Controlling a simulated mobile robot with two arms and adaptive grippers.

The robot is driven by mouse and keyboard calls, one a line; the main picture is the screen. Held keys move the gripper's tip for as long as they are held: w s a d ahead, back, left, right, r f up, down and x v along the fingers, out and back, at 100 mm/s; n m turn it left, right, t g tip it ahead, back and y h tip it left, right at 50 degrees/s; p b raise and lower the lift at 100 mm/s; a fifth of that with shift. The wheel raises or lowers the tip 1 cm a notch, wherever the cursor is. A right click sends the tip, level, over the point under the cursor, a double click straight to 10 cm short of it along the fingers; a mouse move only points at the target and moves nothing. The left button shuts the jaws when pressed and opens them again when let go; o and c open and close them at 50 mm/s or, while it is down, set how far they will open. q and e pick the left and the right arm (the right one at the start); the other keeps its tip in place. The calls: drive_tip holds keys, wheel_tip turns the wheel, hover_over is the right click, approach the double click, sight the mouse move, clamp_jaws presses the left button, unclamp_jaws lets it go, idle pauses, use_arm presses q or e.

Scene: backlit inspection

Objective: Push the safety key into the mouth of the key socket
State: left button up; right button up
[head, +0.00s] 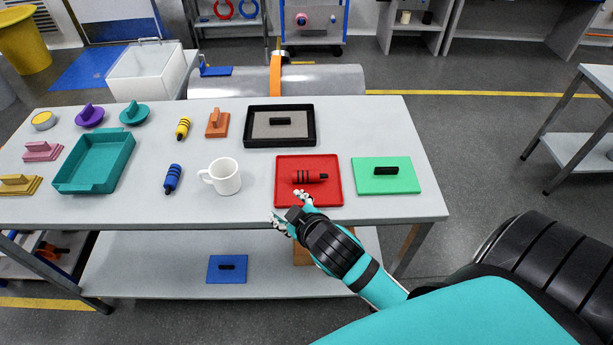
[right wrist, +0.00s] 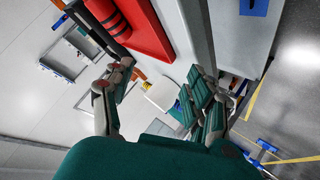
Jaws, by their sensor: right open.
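A red, black-banded cylinder (head: 310,177) that looks like the safety key lies on its side on a red tray (head: 283,194) at the table's front. In the right wrist view the red cylinder (right wrist: 108,14) and red tray (right wrist: 155,38) show at the top. My right gripper (head: 288,209) is open and empty at the tray's near left corner, apart from the cylinder. Its spread fingers show in the right wrist view (right wrist: 158,88). I cannot tell which thing is the key socket. My left gripper is out of view.
A white mug (head: 226,178) stands left of the red tray. A green plate (head: 400,185) with a black block lies right of it; a black-rimmed tray (head: 250,135) is behind. Blue (head: 172,180) and yellow (head: 183,128) banded cylinders and a teal tray (head: 80,185) are further left.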

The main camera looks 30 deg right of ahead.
drive_tip(key=w+a+r+n+t+y, duration=0.4)
drive_tip(key=w+r+n, duration=0.15)
drive_tip(key=r, duration=0.45)
drive_tip(key=w+a+r+n+t+y, duration=0.35)
drive_tip(key=w+r+n+t, duration=0.2)
drive_tip(key=r, duration=0.45)
drive_tip(key=s+a+r+n+g+y, duration=0.3)
drive_tip(key=a+r+n+g+y, duration=0.3)
drive_tip(key=a+n+y, duration=0.7)
drive_tip(key=n+g+h+p, duration=0.3)
drive_tip(key=n+g+h, duration=1.2)
drive_tip(key=n+h, duration=0.4)
hover_over(307, 172)
wheel_tip(307, 172, down, 23)
drive_tip(key=shift+s+f, duration=0.15)
drive_tip(key=shift+m, duration=0.3)
wheel_tip(307, 172, down, 4)
drive_tip(key=shift+a+p, duration=0.1)
drive_tip(key=shift+p, duration=1.1)
drive_tip(key=shift+f, duration=0.7)
drive_tip(key=shift+r, duration=0.1)
clamp_jaws()
